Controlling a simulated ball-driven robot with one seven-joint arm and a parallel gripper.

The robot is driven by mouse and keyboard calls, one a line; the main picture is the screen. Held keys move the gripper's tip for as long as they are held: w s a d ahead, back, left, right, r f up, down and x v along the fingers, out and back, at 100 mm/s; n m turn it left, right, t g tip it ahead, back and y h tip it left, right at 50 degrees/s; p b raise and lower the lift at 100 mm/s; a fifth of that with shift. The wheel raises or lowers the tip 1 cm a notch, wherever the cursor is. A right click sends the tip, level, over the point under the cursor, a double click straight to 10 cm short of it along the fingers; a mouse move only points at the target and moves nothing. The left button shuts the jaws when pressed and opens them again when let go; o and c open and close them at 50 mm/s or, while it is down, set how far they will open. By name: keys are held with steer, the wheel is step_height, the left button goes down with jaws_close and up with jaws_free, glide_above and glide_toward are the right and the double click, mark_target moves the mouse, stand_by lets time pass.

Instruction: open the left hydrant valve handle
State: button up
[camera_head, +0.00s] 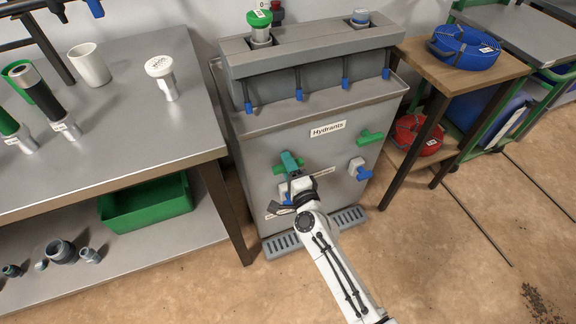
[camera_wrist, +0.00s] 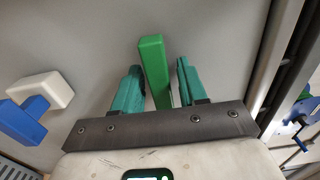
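The left hydrant valve handle (camera_head: 278,169) is a green bar on the front of the grey hydrant cabinet, partly hidden by my gripper (camera_head: 290,163) in the head view. In the wrist view the green handle (camera_wrist: 155,68) stands between the two teal fingers of my gripper (camera_wrist: 158,84). The fingers are apart, with a visible gap on each side of the handle, so the gripper is open around or just in front of it. I cannot tell how deep the handle sits between them. The right green valve handle (camera_head: 370,137) lies nearly level.
A white and blue outlet (camera_head: 358,169) sits below the right handle; another white and blue outlet (camera_wrist: 32,112) shows left in the wrist view. A metal workbench (camera_head: 130,135) stands left, a wooden-topped table (camera_head: 415,52) right. A floor grate (camera_head: 347,217) runs below the cabinet.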

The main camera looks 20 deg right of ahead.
jaws_close()
steer(key=shift+n, duration=0.4)
steer(key=n+p, duration=0.1)
steer(key=n, duration=0.3)
steer(key=n+p, duration=0.1)
steer(key=n, duration=0.3)
steer(key=shift+p, duration=0.35)
steer(key=n+p, duration=0.1)
steer(key=n, duration=0.4)
steer(key=shift+p, duration=0.3)
steer(key=n+p, duration=0.1)
steer(key=n, duration=0.3)
steer(key=shift+s+f+n, duration=0.1)
steer(key=shift+n, duration=0.3)
